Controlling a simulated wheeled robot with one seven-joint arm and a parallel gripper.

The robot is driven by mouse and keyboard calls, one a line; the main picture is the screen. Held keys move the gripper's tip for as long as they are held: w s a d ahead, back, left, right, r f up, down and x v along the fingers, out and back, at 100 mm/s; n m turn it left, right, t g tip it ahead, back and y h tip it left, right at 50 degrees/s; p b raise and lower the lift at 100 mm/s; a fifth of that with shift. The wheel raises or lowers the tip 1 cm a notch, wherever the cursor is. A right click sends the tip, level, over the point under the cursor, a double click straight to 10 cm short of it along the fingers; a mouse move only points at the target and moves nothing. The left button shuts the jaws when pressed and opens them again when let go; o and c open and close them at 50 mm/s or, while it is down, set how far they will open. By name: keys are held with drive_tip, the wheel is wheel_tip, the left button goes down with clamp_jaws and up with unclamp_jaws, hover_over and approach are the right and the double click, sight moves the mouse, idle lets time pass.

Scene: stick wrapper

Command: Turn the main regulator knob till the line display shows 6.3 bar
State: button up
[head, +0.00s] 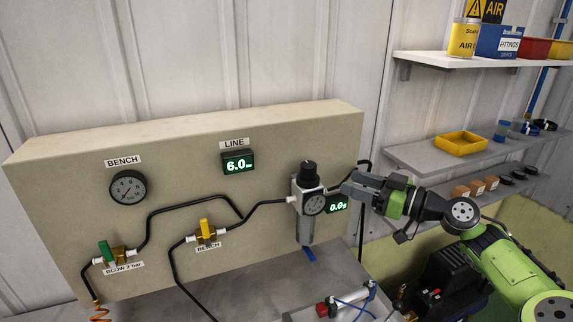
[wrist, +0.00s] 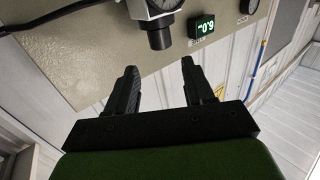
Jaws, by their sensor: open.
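The line display (head: 238,162) on the beige panel reads 6.0 in green digits. It also shows upside down in the wrist view (wrist: 205,27). The main regulator (head: 306,195) has a black knob (head: 309,171) on top, a round gauge on its front and a clear bowl below. My gripper (head: 347,184) is to the right of the regulator, open and empty. In the wrist view the knob (wrist: 160,40) lies just beyond the gap between my open fingertips (wrist: 159,65), apart from them. I cannot tell the knob's angle.
A small display (head: 338,204) beside the regulator reads about 0.0. The panel carries a bench gauge (head: 128,187), a green-handled valve (head: 108,252), a yellow-handled valve (head: 206,231) and black hoses. Shelves (head: 440,155) with bins stand right. Wall above the panel is clear.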

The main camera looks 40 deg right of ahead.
sight(303, 165)
drive_tip(key=p+x, duration=0.2)
drive_tip(key=x, duration=1.3)
drive_tip(key=shift+s+a, duration=0.1)
drive_tip(key=shift+s, duration=0.1)
drive_tip(key=c, duration=0.7)
drive_tip(key=shift+f+h+b, duration=0.2)
drive_tip(key=shift+h+b, duration=0.2)
drive_tip(key=shift+b, duration=0.55)
drive_tip(key=m+h+b, duration=0.1)
drive_tip(key=h+b, duration=0.1)
drive_tip(key=b, duration=0.1)
drive_tip(key=shift+f+m+t, duration=0.15)
drive_tip(key=shift+m+t, duration=0.15)
drive_tip(key=shift+m, duration=0.1)
drive_tip(key=h, duration=0.1)
drive_tip(key=m+h+b, duration=0.2)
drive_tip(key=shift+d+r, duration=0.25)
drive_tip(key=shift+d, duration=0.1)
drive_tip(key=o, duration=0.7)
drive_tip(key=shift+r, duration=0.1)
